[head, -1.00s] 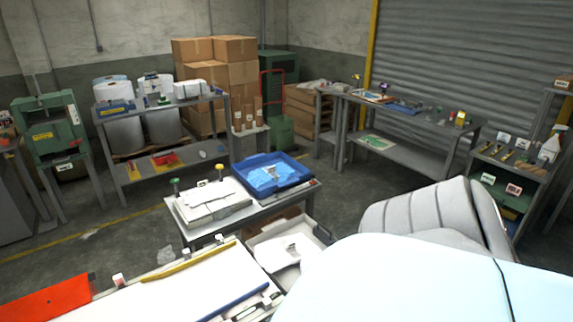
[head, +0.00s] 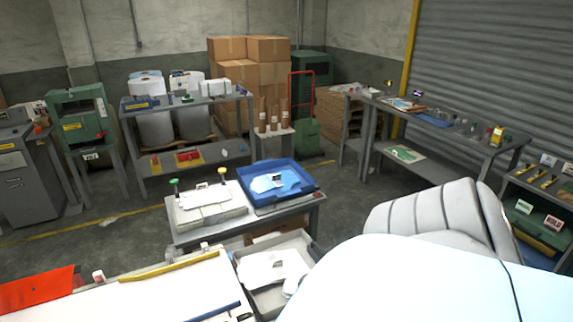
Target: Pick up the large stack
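Neither gripper shows in the head view. I cannot tell for certain which thing is the large stack. A pale blue pile of thin film (head: 266,186) with a small dark-and-white mark on it lies in a blue tray (head: 297,191) on the small grey table. White flat pieces (head: 255,272) lie in a grey tray (head: 299,243) below and in front of that table. A pale block with a white sheet on top (head: 207,211) and two knobbed posts stands left of the blue tray.
A white work surface (head: 150,300) with a yellow bar and an orange-red sheet (head: 38,288) lies at front left. Grey floor (head: 125,235) is open left of the small table.

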